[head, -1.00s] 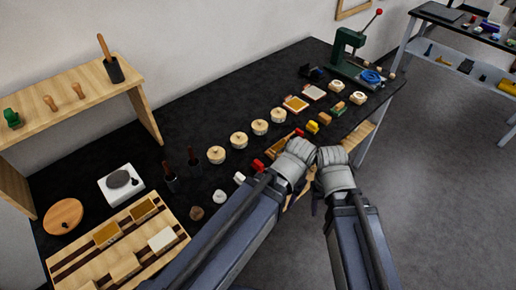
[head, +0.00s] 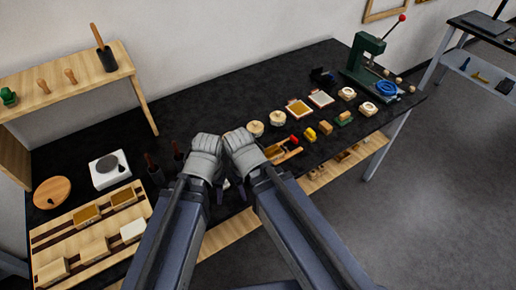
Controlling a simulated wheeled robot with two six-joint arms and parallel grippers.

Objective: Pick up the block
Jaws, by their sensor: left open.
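Several block-like pieces are in the head view, and I cannot tell which one the task means. A small tan block (head: 325,128) and a yellow piece (head: 310,134) lie on the black table, right of my grippers. Pale blocks (head: 95,248) (head: 133,230) sit on the striped wooden board at the lower left. My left gripper (head: 206,144) is open over the middle of the table, seen from behind. My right gripper (head: 238,140) is close beside it, and its jaws are hidden. I see nothing held.
A wooden shelf (head: 65,75) stands at the back left, near a white scale (head: 109,170). Round wooden-lidded pots (head: 278,118) line the table's middle. A green press (head: 362,60) stands at the far right end.

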